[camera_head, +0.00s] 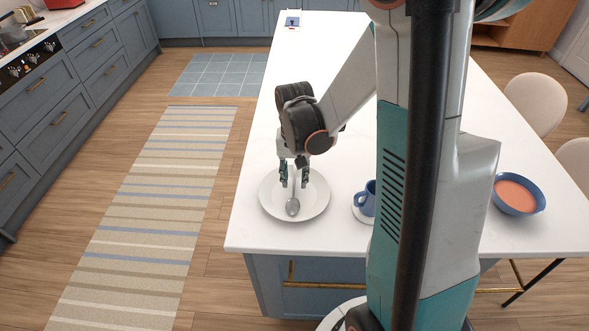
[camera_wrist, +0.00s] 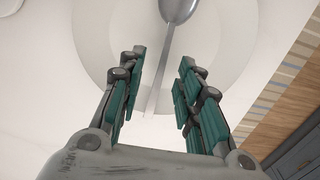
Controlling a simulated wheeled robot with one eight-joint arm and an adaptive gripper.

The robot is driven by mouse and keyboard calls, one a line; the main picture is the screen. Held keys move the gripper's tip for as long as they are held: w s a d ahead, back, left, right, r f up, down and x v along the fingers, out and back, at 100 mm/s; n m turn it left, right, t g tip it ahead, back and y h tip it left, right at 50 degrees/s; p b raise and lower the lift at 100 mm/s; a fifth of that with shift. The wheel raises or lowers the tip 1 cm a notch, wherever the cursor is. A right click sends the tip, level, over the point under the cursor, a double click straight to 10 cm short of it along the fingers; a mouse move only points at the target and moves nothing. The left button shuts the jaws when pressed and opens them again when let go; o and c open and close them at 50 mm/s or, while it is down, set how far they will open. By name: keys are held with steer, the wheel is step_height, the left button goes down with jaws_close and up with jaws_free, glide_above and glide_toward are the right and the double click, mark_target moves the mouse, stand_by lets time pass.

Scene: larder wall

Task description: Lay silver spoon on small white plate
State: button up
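The silver spoon (camera_head: 292,207) lies on the small white plate (camera_head: 317,203), its bowl toward the near side and its handle running back under my gripper. My gripper (camera_head: 294,184) is just above the plate, over the handle. In the wrist view the spoon (camera_wrist: 178,10) lies on the plate (camera_wrist: 222,75), with its handle end between and beyond the fingers. The fingers (camera_wrist: 160,75) are apart, with a gap between them, and do not touch the handle there. The exact height of the fingertips above the plate is hard to tell.
A blue mug (camera_head: 366,198) on a saucer (camera_head: 360,214) stands right of the plate, partly hidden by my arm. A blue bowl (camera_head: 519,194) with orange contents is further right. The white counter (camera_head: 262,235) is clear toward the near left edge. A small item (camera_head: 292,22) lies at the far end.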

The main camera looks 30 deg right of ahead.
step_height(320, 180, up, 12)
stand_by(0.6)
steer(key=shift+a, duration=0.1)
